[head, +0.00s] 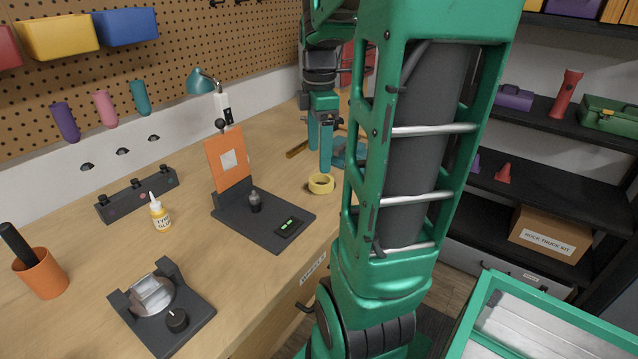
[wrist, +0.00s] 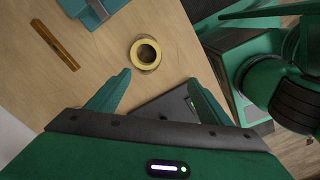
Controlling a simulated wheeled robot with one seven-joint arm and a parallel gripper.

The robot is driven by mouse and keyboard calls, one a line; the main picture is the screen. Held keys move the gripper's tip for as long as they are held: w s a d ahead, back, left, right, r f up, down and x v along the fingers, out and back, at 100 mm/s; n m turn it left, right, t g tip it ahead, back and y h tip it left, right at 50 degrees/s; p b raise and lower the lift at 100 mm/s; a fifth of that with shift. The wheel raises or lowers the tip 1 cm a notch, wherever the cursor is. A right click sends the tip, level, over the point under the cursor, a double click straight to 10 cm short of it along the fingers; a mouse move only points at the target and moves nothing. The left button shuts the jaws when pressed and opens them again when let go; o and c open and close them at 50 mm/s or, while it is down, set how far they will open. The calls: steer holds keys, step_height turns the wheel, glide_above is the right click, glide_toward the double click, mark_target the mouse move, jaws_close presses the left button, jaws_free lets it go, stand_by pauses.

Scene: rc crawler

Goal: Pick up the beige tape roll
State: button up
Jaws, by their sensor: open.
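The beige tape roll (head: 321,183) looks yellowish and lies flat on the wooden workbench, just right of the dark grey stand in the head view. In the wrist view the tape roll (wrist: 145,53) sits ahead of the fingertips, with its hole facing up. My gripper (head: 320,158) points down over the bench, above and close to the roll in the head view. In the wrist view my gripper (wrist: 158,78) has its two green fingers spread wide with nothing between them. The roll appears apart from both fingers.
A dark stand (head: 285,206) with an orange panel is left of the roll. A wooden strip (wrist: 55,45) and a teal object (wrist: 95,10) lie near it in the wrist view. A glue bottle (head: 160,215) stands farther left. Bare bench surrounds the roll.

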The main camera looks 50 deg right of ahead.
steer(key=w+d+n, duration=0.2)
steer(key=d+n, duration=0.2)
glide_above(321, 176)
steer(key=s+a, duration=0.1)
step_height(321, 176, down, 5)
steer(key=shift+s+f, duration=0.1)
steer(key=shift+a+f, duration=0.15)
steer(key=shift+f, duration=1.15)
steer(key=shift+a+f, duration=0.15)
steer(key=shift+f, duration=1.15)
steer(key=c, duration=1.1)
